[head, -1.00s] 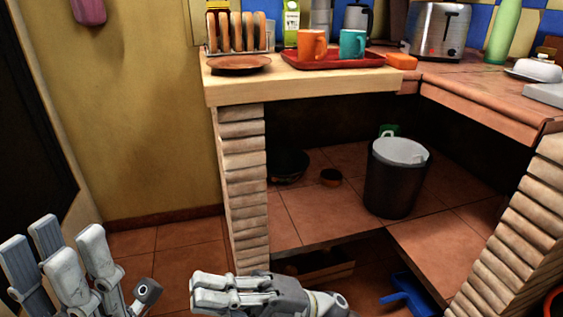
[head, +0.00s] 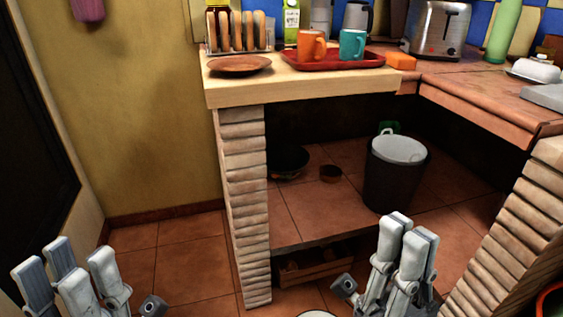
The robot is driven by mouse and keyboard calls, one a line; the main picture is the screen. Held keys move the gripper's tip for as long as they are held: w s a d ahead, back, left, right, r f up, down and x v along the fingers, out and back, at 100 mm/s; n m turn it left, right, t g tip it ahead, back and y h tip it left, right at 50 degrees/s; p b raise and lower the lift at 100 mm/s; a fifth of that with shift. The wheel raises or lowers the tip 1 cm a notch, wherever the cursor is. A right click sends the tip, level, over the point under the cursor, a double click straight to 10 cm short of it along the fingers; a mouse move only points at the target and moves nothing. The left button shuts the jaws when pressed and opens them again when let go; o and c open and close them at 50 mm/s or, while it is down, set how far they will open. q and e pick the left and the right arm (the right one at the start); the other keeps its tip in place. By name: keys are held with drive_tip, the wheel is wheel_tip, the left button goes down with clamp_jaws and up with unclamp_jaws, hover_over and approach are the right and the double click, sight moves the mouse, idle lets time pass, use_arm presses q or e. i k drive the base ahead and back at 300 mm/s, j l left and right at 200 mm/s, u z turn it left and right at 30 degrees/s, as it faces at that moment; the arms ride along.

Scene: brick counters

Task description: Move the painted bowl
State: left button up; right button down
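A dark round bowl (head: 289,162) with a faint coloured pattern sits on the tiled lower shelf, against the brick pillar's inner side, which hides its left part. It may be the painted bowl; I cannot be sure. My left gripper (head: 75,262) is at the bottom left, fingers up, spread and empty, well away from the bowl.
A brick pillar (head: 242,200) stands left of the shelf. A wooden crate (head: 315,268) is below. A brown plate (head: 239,65) and a red tray (head: 335,62) are on the counter.

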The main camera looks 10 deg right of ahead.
sight(284, 163)
drive_tip(key=i, duration=0.6)
drive_tip(key=j+z, duration=0.1)
drive_tip(key=z, duration=1.8)
drive_tip(key=u, duration=0.1)
